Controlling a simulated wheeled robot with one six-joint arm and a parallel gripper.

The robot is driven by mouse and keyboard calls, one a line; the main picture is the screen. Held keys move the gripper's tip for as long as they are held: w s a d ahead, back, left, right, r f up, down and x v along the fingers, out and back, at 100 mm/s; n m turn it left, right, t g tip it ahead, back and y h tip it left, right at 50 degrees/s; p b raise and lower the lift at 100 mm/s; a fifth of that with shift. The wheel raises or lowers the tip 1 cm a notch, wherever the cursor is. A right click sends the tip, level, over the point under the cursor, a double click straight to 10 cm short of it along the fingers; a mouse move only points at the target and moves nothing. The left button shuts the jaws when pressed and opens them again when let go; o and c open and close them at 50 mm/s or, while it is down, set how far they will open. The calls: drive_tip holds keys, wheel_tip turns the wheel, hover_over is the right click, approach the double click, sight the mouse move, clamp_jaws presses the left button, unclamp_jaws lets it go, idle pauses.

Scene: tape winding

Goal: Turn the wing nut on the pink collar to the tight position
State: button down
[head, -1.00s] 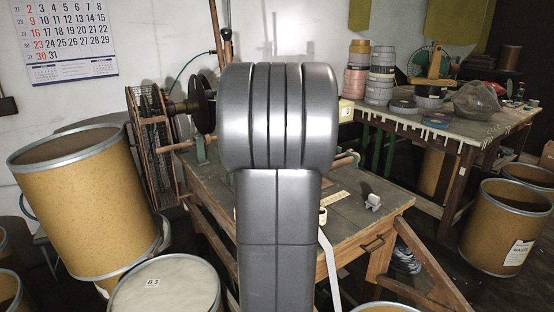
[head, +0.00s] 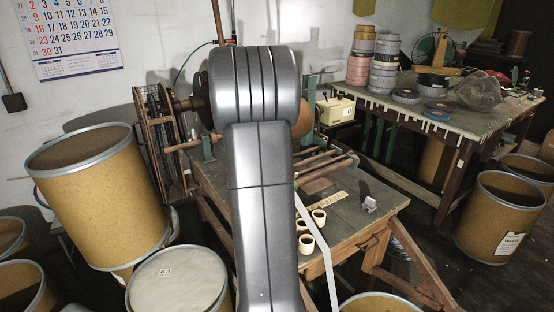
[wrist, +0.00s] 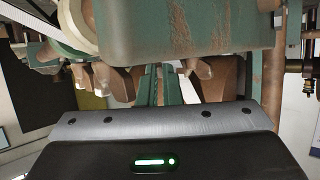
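I cannot make out the pink collar or its wing nut in either view; my own arm covers the middle of the head view. The green winding machine on the workbench (head: 345,222) shows partly on both sides of my arm, with a green upright (head: 310,95) to its right. In the wrist view a rust-streaked green machine part (wrist: 185,35) fills the top, close ahead of my gripper (wrist: 160,120). Brown lobed shapes hang below it, and I cannot tell what they are.
A cream box (head: 335,108) stands behind the bench. Several small tan rings (head: 306,244) and a grey clip-like piece (head: 370,205) lie on the bench top. A white tape strip (head: 322,250) hangs over its front. Drums (head: 95,205) crowd the left; a second table (head: 450,130) holds tape rolls.

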idle(0.3)
drive_tip(key=c, duration=1.9)
unclamp_jaws()
drive_tip(key=shift+a, duration=0.1)
drive_tip(key=b, duration=0.3)
drive_tip(key=shift+w+d+f+n+y+b, duration=0.1)
drive_tip(key=shift+d+f+n+y+b, duration=0.1)
drive_tip(key=shift+f+n+y+b, duration=0.2)
drive_tip(key=n+y+b, duration=0.1)
drive_tip(key=b, duration=0.3)
drive_tip(key=shift+d, duration=0.2)
